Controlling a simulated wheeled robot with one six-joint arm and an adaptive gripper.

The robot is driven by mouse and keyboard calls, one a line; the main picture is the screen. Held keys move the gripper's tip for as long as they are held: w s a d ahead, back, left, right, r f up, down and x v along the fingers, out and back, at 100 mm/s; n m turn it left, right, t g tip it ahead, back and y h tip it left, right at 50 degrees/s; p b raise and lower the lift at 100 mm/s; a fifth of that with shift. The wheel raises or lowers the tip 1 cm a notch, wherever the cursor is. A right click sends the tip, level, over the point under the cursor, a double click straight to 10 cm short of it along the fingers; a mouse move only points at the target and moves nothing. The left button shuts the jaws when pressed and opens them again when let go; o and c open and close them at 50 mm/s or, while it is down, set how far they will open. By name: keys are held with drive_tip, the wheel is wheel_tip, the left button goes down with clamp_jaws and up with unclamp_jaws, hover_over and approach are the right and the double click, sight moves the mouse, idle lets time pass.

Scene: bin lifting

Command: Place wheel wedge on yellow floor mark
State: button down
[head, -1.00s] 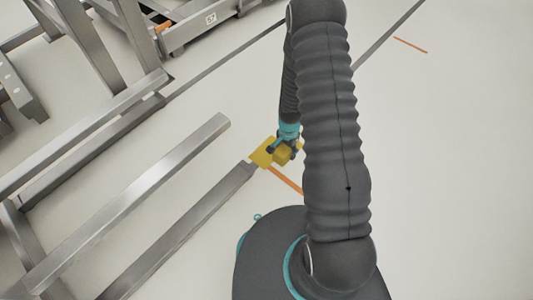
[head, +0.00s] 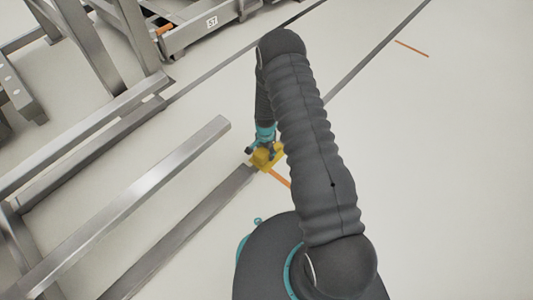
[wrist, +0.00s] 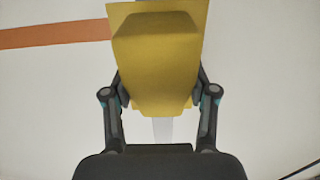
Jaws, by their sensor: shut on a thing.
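The yellow wheel wedge (wrist: 158,70) fills the middle of the wrist view, between the two fingers of my gripper (wrist: 160,95). My gripper is shut on it. The flat yellow floor mark (wrist: 202,25) shows as a thin border around the wedge's far end and is mostly hidden by it. In the head view my gripper (head: 264,148) holds the wedge (head: 263,158) over the mark, at the end of a metal beam. The two yellows merge there. I cannot tell whether the wedge touches the floor.
An orange floor line (head: 280,179) runs from the mark; it also shows in the wrist view (wrist: 50,35). Metal frames stand at upper left.

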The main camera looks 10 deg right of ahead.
drive_tip(key=shift+f, duration=0.5)
drive_tip(key=shift+f, duration=0.1)
drive_tip(key=shift+c, duration=1.6)
unclamp_jaws()
